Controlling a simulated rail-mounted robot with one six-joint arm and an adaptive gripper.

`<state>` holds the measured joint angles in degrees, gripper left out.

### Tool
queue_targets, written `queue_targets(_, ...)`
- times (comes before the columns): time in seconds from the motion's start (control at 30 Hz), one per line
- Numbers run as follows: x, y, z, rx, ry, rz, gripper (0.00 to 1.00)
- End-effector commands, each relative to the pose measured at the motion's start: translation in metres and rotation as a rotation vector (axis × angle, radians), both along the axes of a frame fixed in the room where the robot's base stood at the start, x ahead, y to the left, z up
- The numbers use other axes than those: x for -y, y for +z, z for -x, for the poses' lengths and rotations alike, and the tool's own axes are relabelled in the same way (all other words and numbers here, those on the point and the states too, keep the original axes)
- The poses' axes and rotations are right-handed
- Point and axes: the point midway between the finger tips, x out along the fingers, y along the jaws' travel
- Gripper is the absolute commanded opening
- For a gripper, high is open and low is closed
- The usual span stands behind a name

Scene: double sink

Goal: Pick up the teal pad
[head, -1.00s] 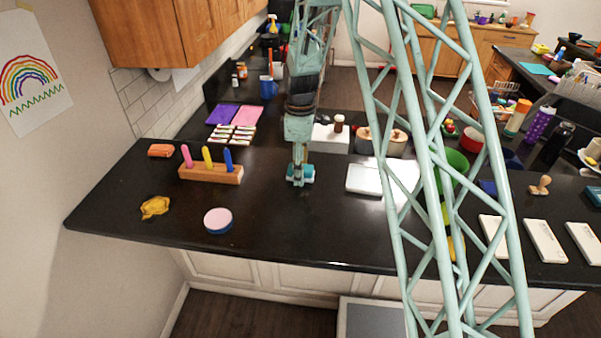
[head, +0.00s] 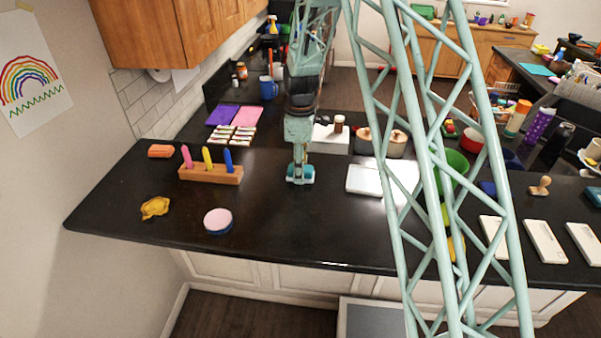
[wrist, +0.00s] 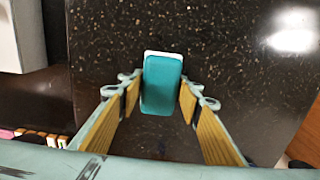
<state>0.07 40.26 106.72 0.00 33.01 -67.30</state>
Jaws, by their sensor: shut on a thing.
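The teal pad (wrist: 162,82) is a small rounded block with a white layer showing along its far edge. In the wrist view it stands between the two yellow-lined fingers of my gripper (wrist: 160,92), which is shut on it. In the head view my gripper (head: 300,170) points down at the middle of the dark counter, with the teal pad (head: 300,180) at its tips. The fingers partly hide the pad there. I cannot tell whether the pad touches the counter.
A wooden holder (head: 210,174) with coloured pegs stands to the left. A pink-topped round pad (head: 218,220) and a yellow cloth-like item (head: 155,207) lie nearer the front. A white tray (head: 366,180) lies to the right. The counter in front of my gripper is clear.

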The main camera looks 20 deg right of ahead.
Motion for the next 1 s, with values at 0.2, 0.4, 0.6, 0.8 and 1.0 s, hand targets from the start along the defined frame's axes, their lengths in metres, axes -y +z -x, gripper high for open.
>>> queue_targets(0.2, 0.000, 0.003, 0.000, 0.001, 0.000, 0.000, 0.21)
queue_targets(0.4, 0.000, 0.012, -0.001, 0.001, 0.000, -0.001, 0.21)
queue_targets(0.6, 0.000, 0.025, -0.001, 0.002, 0.000, 0.000, 0.21)
queue_targets(0.8, 0.000, 0.035, 0.005, 0.000, 0.000, 0.000, 0.21)
queue_targets(1.0, -0.002, 0.037, 0.023, 0.000, 0.000, 0.000, 0.21)
